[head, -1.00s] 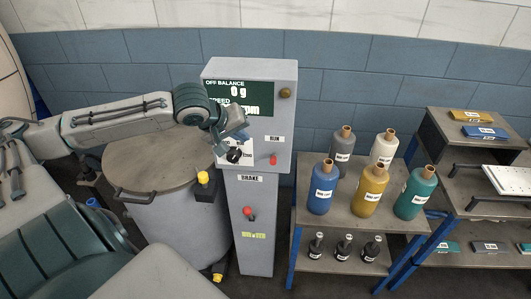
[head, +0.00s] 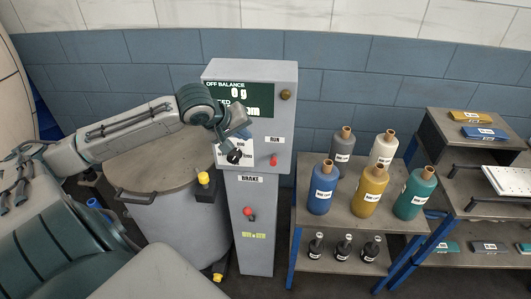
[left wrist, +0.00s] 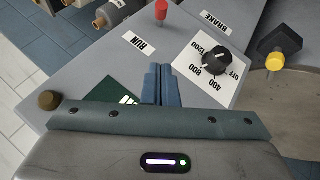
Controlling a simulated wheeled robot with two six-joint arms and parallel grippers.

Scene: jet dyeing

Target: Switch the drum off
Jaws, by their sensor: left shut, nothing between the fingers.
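The grey control cabinet (head: 252,76) stands beside the round drum (head: 160,182). Its panel has a black speed knob (head: 234,156) on a white dial plate, a red lever (head: 273,160) by the RUN label and a red knob (head: 248,212) under the BRAKE label. My left gripper (head: 241,124) is shut and empty in front of the panel, just above the dial. In the left wrist view its blue fingers (left wrist: 161,85) are beside the dial, apart from the black knob (left wrist: 216,61). The red RUN lever also shows there (left wrist: 161,11). My right gripper is out of view.
The display (head: 228,95) reads off balance 0 g; its speed line is partly hidden by my arm. A yellow-topped black box (head: 205,188) sits at the drum's right. A bottle rack (head: 310,222) and a shelf (head: 470,207) stand to the right.

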